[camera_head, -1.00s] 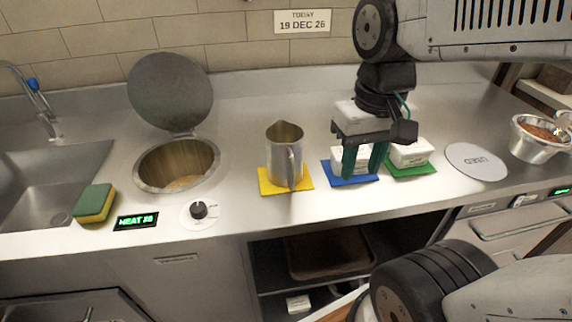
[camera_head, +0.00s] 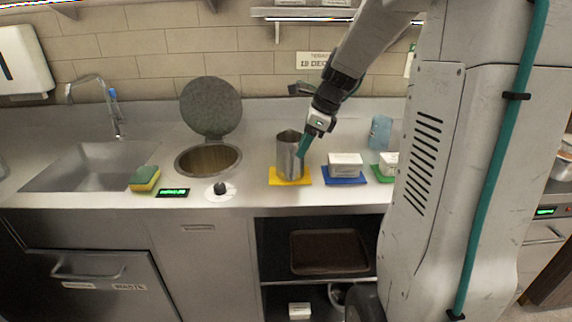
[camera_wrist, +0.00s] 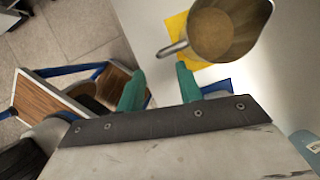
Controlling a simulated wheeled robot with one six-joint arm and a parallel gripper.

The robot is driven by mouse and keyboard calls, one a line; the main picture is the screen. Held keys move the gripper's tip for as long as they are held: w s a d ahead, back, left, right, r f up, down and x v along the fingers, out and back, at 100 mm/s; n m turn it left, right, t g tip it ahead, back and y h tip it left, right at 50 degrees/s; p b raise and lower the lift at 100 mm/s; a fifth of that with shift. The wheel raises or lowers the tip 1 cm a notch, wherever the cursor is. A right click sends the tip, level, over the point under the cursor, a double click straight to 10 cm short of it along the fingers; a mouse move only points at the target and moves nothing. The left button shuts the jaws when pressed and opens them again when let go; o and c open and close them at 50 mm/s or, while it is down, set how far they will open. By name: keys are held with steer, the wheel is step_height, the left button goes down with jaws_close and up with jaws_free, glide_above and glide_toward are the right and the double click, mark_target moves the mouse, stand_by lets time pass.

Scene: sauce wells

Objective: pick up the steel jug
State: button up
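The steel jug (camera_head: 287,158) stands upright on a yellow mat (camera_head: 290,181) on the counter. In the wrist view I look down into the jug (camera_wrist: 232,28); its inside looks brownish and its handle (camera_wrist: 174,48) sticks out to the left. My gripper (camera_head: 303,147) is beside the jug's right side in the head view, pointing down and left. In the wrist view my gripper (camera_wrist: 160,70) has its two green fingers apart with nothing between them. The handle lies just beyond the fingertips. Whether a finger touches the jug, I cannot tell.
White tubs stand on the blue mat (camera_head: 345,181) and green mat right of the jug, with a bluish container (camera_head: 381,131) behind. Left are an open well (camera_head: 208,160) with raised lid (camera_head: 211,106), a knob (camera_head: 220,189), a sponge (camera_head: 145,178) and a sink.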

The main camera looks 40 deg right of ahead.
steer(key=x, duration=0.7)
steer(key=shift+d, duration=0.15)
jaws_close()
